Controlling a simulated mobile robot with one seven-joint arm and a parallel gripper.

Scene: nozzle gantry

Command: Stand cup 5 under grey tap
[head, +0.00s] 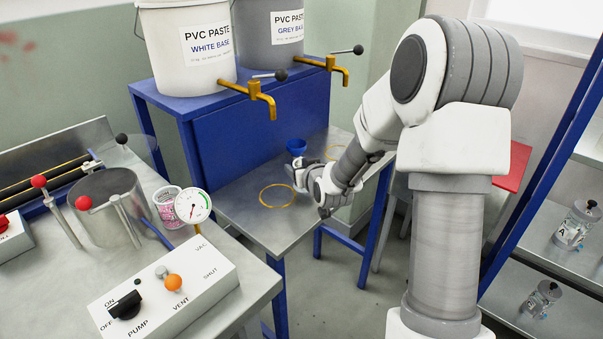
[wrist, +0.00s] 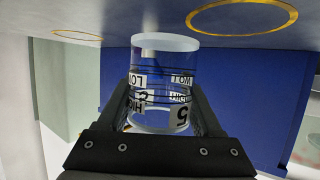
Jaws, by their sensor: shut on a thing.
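My gripper (head: 308,180) is shut on cup 5 (wrist: 164,85), a clear cup with black-on-white labels, one reading 5. In the wrist view the picture is upside down, and the cup's thick clear end lies toward the steel shelf. It appears between the two yellow rings, on neither; I cannot tell whether it touches the shelf. In the head view a small blue-looking shape (head: 297,146) shows at my gripper's tip; I cannot tell if this is the cup. The grey tap (head: 340,68) projects from the grey bucket (head: 272,30), above the farther ring (head: 336,153).
The white-base bucket (head: 187,45) has its own tap (head: 262,96) above the nearer ring (head: 277,195). A vacuum control box (head: 165,290), gauge and metal pot stand on the left bench. Shelves with jars (head: 577,225) are at right.

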